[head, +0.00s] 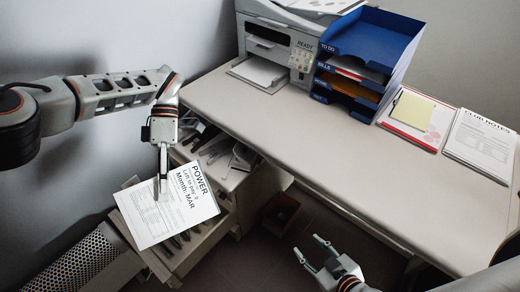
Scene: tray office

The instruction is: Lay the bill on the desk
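The bill (150,221) is a white sheet headed "POWER", with "Left to pay" and "Month: MAR" printed on it. It lies left of the desk (310,145), over an open drawer unit. My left gripper (162,182) points down at the bill's upper part, its narrow fingers together and appearing closed on the sheet. The exact contact is hard to see. My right gripper (311,253) is open and empty, low in the picture in front of the desk's front edge.
A printer (285,38) and a blue letter tray (365,38) stand at the desk's back. A clipboard with a yellow sheet (412,109) and a "CLUB NOTES" sheet (482,143) lie at the right. The desk's middle is clear. A dark red bin (281,212) is below.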

